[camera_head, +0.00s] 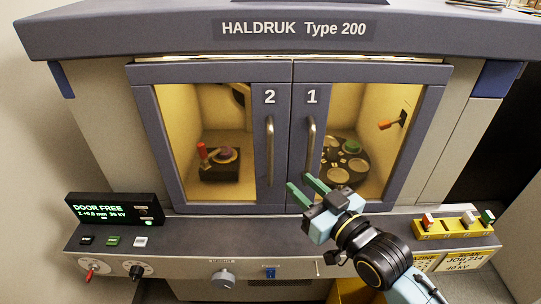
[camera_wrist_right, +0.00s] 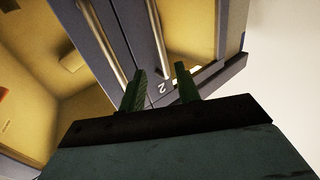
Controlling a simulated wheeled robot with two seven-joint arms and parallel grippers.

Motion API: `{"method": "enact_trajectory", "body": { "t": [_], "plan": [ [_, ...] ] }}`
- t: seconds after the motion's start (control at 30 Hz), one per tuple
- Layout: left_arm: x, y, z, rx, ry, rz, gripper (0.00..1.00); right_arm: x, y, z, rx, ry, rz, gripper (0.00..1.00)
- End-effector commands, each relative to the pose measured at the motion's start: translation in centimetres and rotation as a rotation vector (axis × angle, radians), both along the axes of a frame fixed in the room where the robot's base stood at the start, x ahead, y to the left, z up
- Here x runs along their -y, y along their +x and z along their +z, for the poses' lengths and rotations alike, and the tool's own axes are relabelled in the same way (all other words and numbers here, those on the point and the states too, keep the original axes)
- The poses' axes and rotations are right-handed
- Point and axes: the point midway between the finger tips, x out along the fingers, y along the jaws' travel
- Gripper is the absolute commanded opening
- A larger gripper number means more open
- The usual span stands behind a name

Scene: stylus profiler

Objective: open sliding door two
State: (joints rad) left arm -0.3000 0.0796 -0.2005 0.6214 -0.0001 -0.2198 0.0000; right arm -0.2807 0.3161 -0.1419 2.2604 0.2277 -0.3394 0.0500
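Sliding door two (camera_head: 226,196) is the left panel of the cabinet front, marked "2", with a window and a vertical silver handle (camera_head: 270,150). It stands closed, its edge against door one (camera_head: 297,170). My right gripper (camera_head: 300,183) is low in front of the doors, its two green fingers apart and nothing visible between them. The tips appear near the lower end of door one's handle (camera_head: 311,147), right of door two's handle. My left gripper is out of view.
A ledge with knobs and switches (camera_head: 223,278) runs below the doors. A display box (camera_head: 115,209) reading "DOOR FREE" stands at left. A yellow block (camera_head: 447,229) with several coloured pieces sits at right. Instruments show behind both windows.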

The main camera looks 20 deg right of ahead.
Motion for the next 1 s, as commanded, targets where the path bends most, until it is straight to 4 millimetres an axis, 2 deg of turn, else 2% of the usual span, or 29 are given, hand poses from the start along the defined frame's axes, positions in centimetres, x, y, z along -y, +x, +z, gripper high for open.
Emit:
{"method": "enact_trajectory", "body": {
  "t": [0.4,0.6,0.8,1.0],
  "plan": [
    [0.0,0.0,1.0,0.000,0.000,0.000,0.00,-2.4,7.5,0.1,-0.002,-0.001,-0.001,0.33],
    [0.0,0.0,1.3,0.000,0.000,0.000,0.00,-3.3,10.4,0.0,-0.003,0.000,-0.001,0.33],
    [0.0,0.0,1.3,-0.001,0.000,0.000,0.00,-3.7,11.5,0.0,-0.004,-0.002,-0.001,0.33],
    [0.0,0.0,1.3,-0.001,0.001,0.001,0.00,-3.8,11.7,-0.1,-0.004,-0.002,-0.001,0.33]
  ]
}}
